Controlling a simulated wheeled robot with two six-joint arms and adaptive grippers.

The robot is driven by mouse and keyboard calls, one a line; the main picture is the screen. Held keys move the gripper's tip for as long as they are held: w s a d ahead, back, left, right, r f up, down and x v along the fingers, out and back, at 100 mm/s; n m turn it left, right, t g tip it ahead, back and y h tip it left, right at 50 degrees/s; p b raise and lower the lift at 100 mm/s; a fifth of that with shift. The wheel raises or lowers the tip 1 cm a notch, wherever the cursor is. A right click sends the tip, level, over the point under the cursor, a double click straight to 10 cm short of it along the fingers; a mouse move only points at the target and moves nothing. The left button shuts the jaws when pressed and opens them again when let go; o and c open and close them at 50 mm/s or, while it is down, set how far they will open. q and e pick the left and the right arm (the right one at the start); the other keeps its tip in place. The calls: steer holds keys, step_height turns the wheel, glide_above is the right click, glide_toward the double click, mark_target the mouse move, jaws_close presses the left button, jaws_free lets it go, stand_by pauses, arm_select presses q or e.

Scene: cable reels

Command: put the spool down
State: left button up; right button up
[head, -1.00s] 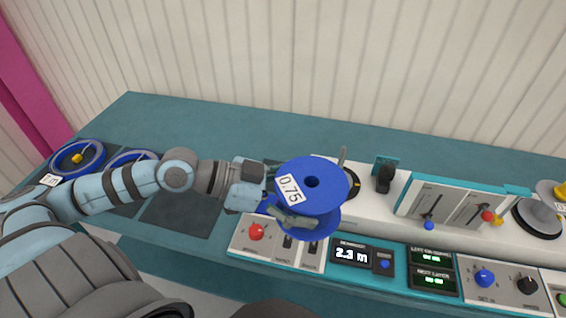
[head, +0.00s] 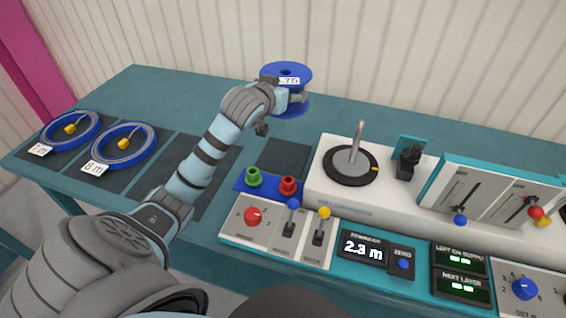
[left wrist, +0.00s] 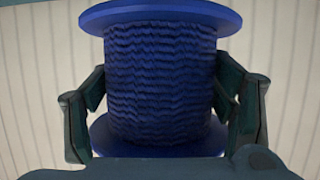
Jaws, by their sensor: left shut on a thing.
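The blue spool (head: 287,74) with a white label reading .75 is upright at the back of the table in the head view. My left gripper (head: 290,97) is shut on it, and the arm reaches out to it from the left. In the left wrist view the spool (left wrist: 160,80) fills the middle, wound with dark blue cable between two flanges. The fingers of my left gripper (left wrist: 165,100) press on both sides of the winding. Whether the lower flange touches the table is hard to tell. My right gripper is not in view.
A dark square mat (head: 286,156) lies in front of the spool. Two blue cable coils (head: 70,131) (head: 123,147) lie on mats at left. The white machine (head: 330,170) carries an upright spindle (head: 358,140). The teal table (head: 190,95) is clear at back left.

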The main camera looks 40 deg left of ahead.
arm_select(q)
steer(key=shift+n+y, duration=0.3)
steer(key=shift+y, duration=0.1)
steer(key=f+b, duration=0.1)
steer(key=f, duration=0.5)
steer(key=f+b, duration=0.2)
steer(key=f, duration=0.5)
steer(key=f+b, duration=0.2)
steer(key=f, duration=0.4)
steer(key=shift+w+a+f, duration=0.2)
steer(key=shift+w+a, duration=0.15)
steer(key=shift+w, duration=0.05)
steer(key=shift+f+b, duration=0.35)
steer(key=shift+f, duration=0.05)
steer(key=o, duration=1.8)
steer(key=shift+o, duration=0.2)
steer(key=shift+s, duration=0.1)
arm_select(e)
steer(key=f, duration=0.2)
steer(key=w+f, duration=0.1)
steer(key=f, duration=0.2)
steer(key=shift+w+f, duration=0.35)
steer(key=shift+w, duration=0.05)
